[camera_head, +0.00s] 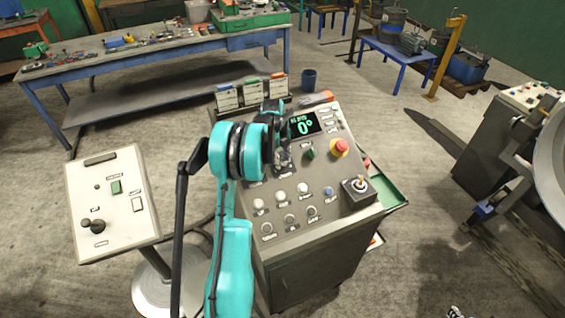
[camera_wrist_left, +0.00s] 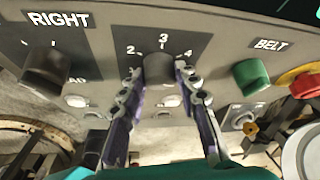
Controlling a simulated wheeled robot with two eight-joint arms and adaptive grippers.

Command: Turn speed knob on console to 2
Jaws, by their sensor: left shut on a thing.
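The console (camera_head: 318,215) stands in the middle of the head view, with a sloped grey panel. The dark speed knob (camera_wrist_left: 160,68) shows in the left wrist view under the marks 2, 3 and 4. It sits below the 3; its exact pointer direction is hard to tell. My left gripper (camera_wrist_left: 160,85) has a finger on each side of the knob and is shut on it. In the head view the left gripper (camera_head: 279,148) reaches down onto the upper panel, and it and the arm mostly hide the knob. My right gripper is not in view.
Right of the speed knob are a green belt knob (camera_wrist_left: 251,77) and a red stop button (camera_head: 340,146). Left of it is a knob marked RIGHT (camera_wrist_left: 46,66). A display (camera_head: 304,124) reads 0°. A joystick (camera_head: 359,187) and a white control stand (camera_head: 110,205) are nearby.

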